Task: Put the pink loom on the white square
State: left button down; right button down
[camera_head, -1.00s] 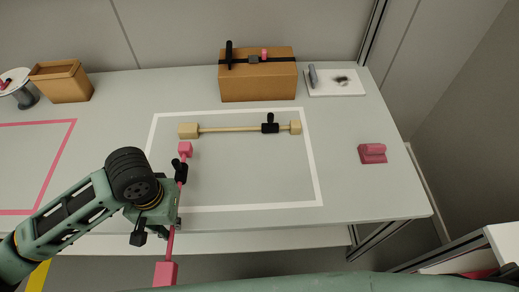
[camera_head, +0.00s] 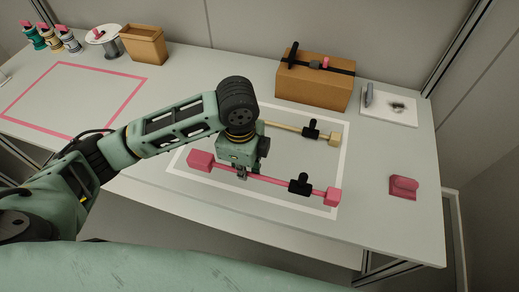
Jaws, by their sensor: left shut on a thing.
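The pink loom (camera_head: 270,180) is a thin pink bar with a pink block at each end and a black slider on it. My left gripper (camera_head: 242,173) is shut on its bar, left of the middle. The loom lies level across the front part of the white square (camera_head: 341,178), an outline on the grey table. I cannot tell if the loom touches the tabletop. A pale wooden loom (camera_head: 284,127) with a black slider lies behind it in the square, its left part hidden by my arm. My right gripper is not in view.
A brown box (camera_head: 314,86) with a black strap stands behind the square. A white board (camera_head: 389,107) and a pink block (camera_head: 403,188) are on the right. A pink outlined square (camera_head: 100,69), an open wooden box (camera_head: 143,44) and several spools are on the left.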

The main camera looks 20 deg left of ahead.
pick_arm(q)
jog(key=w+f, duration=0.2)
jog(key=w, duration=0.1)
jog(key=w+f, duration=0.2)
jog(key=w, duration=0.2)
jog(key=w+f, duration=0.2)
jog(key=w, duration=0.1)
jog(key=shift+w+f, duration=0.1)
jog(key=shift+w, duration=0.05)
jog(key=shift+a+f+p, duration=0.1)
jog(key=shift+f+p, duration=0.4)
jog(key=shift+f, duration=1.55)
jog(key=c, duration=1.9)
grip_release()
jog(key=shift+f, duration=0.1)
jog(key=shift+o, duration=0.2)
notch_tip(320, 180, up, 12)
jog(key=shift+b, duration=0.35)
